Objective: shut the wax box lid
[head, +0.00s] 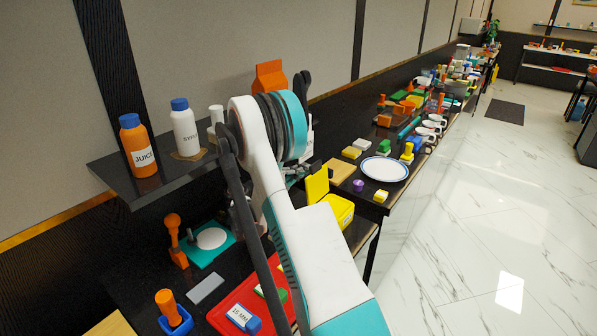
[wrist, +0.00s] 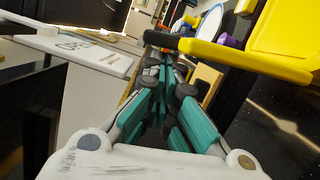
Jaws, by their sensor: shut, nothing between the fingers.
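The yellow box, which I take to be the wax box (head: 341,212), stands on the dark counter just right of my arm in the head view. Its lid (head: 317,185) stands raised at the box's left side, so the box is open. My arm hides part of the box. In the wrist view a yellow panel (wrist: 290,24) and a long yellow edge (wrist: 245,59) of it fill the upper right. My gripper (wrist: 166,62) is shut and empty, with its fingertips left of and apart from that yellow edge in the picture. The head view mostly hides the gripper behind my arm.
A blue-rimmed plate (head: 385,169), yellow blocks and a wooden board (head: 340,171) lie beyond the box. A red tray (head: 222,318) is nearer. Bottles, including an orange juice bottle (head: 139,150), stand on the shelf (head: 157,191). Open floor lies right.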

